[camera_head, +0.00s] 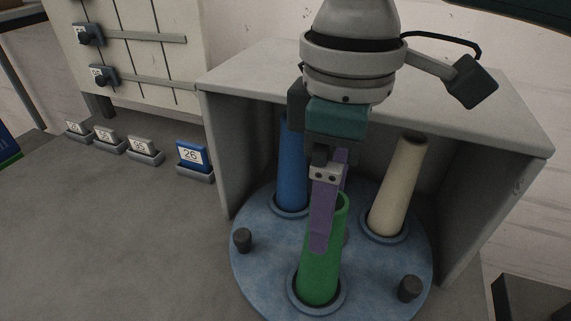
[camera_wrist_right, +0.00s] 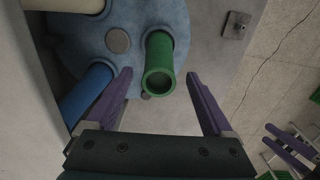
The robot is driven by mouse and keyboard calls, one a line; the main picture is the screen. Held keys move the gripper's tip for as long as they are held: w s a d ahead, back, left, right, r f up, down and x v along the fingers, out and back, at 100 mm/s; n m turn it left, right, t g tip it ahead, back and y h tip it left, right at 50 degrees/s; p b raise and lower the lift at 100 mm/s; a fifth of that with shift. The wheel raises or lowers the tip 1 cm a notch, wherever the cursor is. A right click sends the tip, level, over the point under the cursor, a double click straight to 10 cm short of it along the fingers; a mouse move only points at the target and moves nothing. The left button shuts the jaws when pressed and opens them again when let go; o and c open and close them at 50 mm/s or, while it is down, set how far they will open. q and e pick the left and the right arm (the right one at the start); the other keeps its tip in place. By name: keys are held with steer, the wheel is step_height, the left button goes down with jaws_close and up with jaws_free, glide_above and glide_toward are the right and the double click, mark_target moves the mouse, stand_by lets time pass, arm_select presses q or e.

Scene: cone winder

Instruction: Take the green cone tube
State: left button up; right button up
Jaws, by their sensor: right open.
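The green cone tube (camera_head: 318,270) stands in a ring holder at the front of the round blue turntable (camera_head: 265,265). My right gripper (camera_head: 328,225) points down at the tube's top, and one purple finger hides part of the tube. In the right wrist view the open right gripper (camera_wrist_right: 158,76) has one finger on each side of the green tube (camera_wrist_right: 159,62), with gaps to both. Purple bars at that view's lower right look like fingers of my left gripper (camera_wrist_right: 289,148); their opening is unclear.
A blue tube (camera_head: 291,180) and a cream tube (camera_head: 398,185) stand behind on the turntable. Dark knobs (camera_head: 410,289) sit near its rim. A grey housing (camera_head: 490,155) encloses its back and sides. Number cards (camera_head: 195,158) stand on the left; the grey surface before them is clear.

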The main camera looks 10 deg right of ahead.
steer(key=shift+f, duration=1.3)
jaws_close()
